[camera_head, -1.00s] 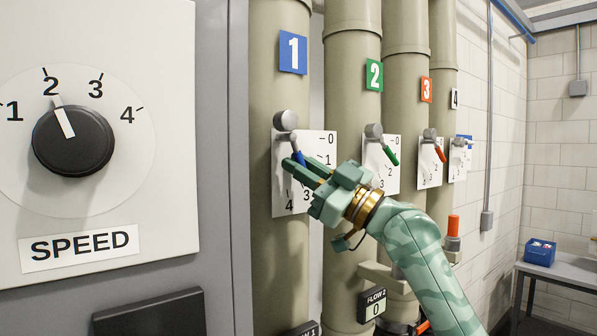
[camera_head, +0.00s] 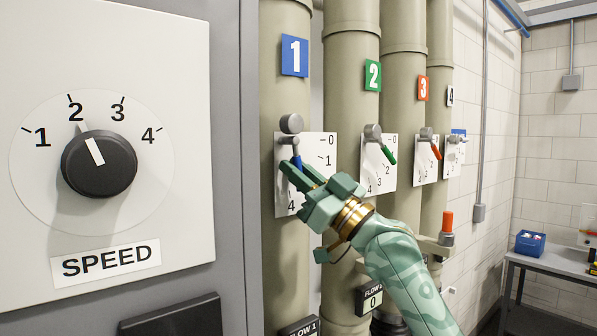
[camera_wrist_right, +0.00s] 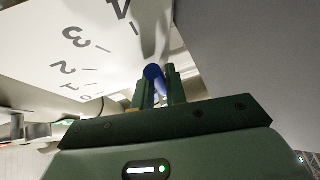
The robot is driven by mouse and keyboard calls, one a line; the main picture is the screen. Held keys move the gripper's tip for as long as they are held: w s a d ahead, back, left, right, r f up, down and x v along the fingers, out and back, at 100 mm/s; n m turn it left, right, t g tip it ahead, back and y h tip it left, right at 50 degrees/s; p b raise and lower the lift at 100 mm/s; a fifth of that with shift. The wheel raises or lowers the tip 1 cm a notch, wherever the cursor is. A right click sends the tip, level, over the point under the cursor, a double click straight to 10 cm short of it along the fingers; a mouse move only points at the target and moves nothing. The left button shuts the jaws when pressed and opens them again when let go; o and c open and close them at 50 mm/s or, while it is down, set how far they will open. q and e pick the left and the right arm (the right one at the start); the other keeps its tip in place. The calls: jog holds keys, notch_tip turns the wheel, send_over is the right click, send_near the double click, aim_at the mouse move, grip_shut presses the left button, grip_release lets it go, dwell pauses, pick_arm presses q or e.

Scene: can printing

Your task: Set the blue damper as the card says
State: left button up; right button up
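The blue damper handle (camera_head: 296,160) hangs from a grey knob on pipe 1, in front of a white scale plate (camera_head: 316,146). The scale shows 0, 1 and 4; the marks between are hidden behind my right gripper. The handle points nearly straight down, slightly right. My right gripper (camera_head: 300,178) is at the handle's lower end. In the right wrist view the blue handle tip (camera_wrist_right: 153,72) sits between the two fingers (camera_wrist_right: 158,90), which look closed on it. My left gripper is not in view. I see no readable card.
A grey cabinet with a SPEED knob (camera_head: 98,163) set near 2 stands at left. Green (camera_head: 388,153) and red (camera_head: 436,151) damper handles are on the pipes to the right. A bench (camera_head: 560,262) with a blue box (camera_head: 530,243) stands at far right.

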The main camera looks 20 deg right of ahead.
jog(key=shift+o, duration=0.6)
jog(key=shift+s+d+f, duration=0.15)
jog(key=shift+f, duration=0.1)
jog(key=b+v, duration=0.7)
jog(key=v, duration=0.8)
jog(key=shift+s+f, duration=0.2)
jog(key=shift+s, duration=0.05)
jog(key=shift+d, duration=0.1)
